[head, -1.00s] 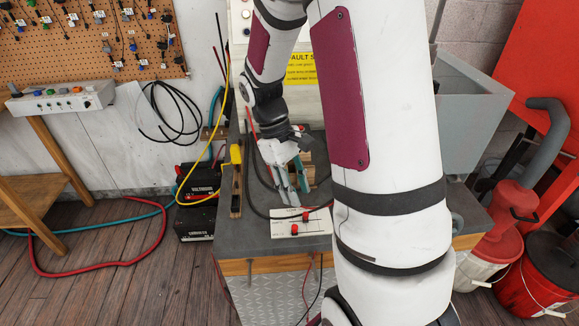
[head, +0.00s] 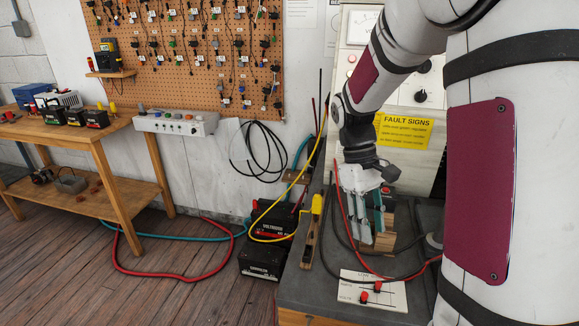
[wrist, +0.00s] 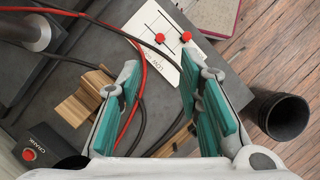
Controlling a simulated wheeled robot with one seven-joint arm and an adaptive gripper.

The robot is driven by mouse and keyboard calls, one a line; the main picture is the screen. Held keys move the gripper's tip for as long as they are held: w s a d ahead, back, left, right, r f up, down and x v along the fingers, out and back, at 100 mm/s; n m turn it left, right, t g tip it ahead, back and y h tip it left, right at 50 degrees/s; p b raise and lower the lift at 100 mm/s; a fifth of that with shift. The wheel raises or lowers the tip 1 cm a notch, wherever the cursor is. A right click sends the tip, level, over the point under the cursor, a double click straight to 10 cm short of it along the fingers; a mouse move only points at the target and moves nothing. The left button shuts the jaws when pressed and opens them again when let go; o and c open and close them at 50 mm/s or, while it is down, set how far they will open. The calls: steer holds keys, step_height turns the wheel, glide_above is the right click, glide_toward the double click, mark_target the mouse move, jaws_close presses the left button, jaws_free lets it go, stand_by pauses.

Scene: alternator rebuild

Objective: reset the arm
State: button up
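My gripper (head: 370,215) hangs over the grey workbench (head: 320,285), pointing down, in the head view. In the wrist view my gripper (wrist: 160,85) has two teal-padded fingers spread apart. Nothing is held between them; bench top and cables show through the gap. My white arm with maroon panels reaches down from the upper right of the head view and hides part of the bench.
A white board with red knobs (head: 372,291) lies in front of the gripper. Red (wrist: 137,95) and black cables run beneath the fingers. A wooden block (wrist: 85,100) and a dark round tube (wrist: 282,115) are nearby. A yellow sign (head: 404,131) stands behind.

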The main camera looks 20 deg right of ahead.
steer(key=s+a+r+m+t+p, duration=0.2)
steer(key=s+a+r+t, duration=0.6)
steer(key=s+a+r, duration=0.5)
steer(key=shift+s+a+r+t+y, duration=0.35)
steer(key=shift+s+t+y, duration=0.05)
steer(key=shift+s, duration=1)
